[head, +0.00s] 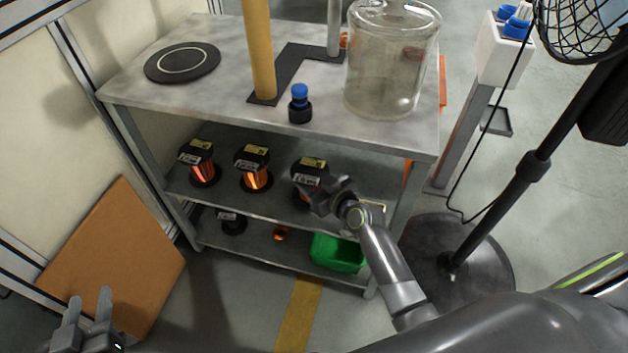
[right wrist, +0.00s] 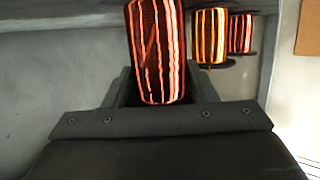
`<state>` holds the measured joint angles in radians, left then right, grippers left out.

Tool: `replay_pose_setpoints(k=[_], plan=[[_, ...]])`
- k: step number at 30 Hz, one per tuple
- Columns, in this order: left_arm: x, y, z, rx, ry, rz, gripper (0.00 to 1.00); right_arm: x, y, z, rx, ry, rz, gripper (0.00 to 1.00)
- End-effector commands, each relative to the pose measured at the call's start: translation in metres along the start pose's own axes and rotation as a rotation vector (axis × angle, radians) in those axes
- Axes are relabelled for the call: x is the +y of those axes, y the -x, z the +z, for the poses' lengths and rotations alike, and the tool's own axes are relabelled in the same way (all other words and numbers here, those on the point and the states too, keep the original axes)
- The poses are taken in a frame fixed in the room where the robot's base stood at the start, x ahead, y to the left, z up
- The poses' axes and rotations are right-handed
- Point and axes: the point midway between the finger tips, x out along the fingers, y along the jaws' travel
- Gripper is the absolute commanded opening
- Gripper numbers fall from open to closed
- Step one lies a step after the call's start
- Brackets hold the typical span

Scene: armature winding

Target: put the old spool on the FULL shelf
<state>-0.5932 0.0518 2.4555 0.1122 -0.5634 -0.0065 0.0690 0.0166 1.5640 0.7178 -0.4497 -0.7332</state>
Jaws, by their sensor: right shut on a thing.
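My right gripper (head: 330,196) is at the right end of the middle shelf (head: 226,190) of the workbench. It is shut on a black-flanged spool (head: 312,165) with a yellow label on top. The right wrist view shows this spool's copper winding (right wrist: 157,50) upright between the fingers. I cannot tell whether it touches the shelf. Two similar copper-wound spools, a middle one (head: 256,170) and a left one (head: 201,165), stand in a row to its left. No shelf lettering is readable. My left gripper (head: 89,306) is open and empty at the lower left.
The lower shelf holds a dark spool (head: 233,222), a small copper piece (head: 281,235) and a green bin (head: 337,253). The benchtop above carries a glass jar (head: 392,60), a blue-capped bottle (head: 300,104) and a black disc (head: 182,63). A fan stand (head: 500,205) is at right.

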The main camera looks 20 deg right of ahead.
Motion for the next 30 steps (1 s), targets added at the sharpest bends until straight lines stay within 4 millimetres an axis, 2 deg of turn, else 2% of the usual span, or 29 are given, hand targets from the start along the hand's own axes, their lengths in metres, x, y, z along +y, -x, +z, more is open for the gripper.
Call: replay_pose_setpoints(k=[14, 15, 20, 30], plan=[[0.0, -0.002, 0.01, -0.001, 0.0, 0.0, 0.36, 0.0, -0.003, 0.006, 0.006, 0.001, 0.001, 0.04], [0.0, -0.002, 0.009, 0.0, 0.0, 0.0, 0.36, 0.0, -0.003, 0.005, 0.006, 0.001, 0.001, 0.55], [0.0, -0.002, 0.009, -0.001, 0.0, 0.0, 0.36, 0.0, -0.003, 0.006, 0.005, 0.0, 0.001, 0.76], [0.0, -0.002, 0.007, 0.0, 0.0, 0.0, 0.36, 0.0, 0.003, 0.009, -0.003, -0.001, 0.0, 0.77]])
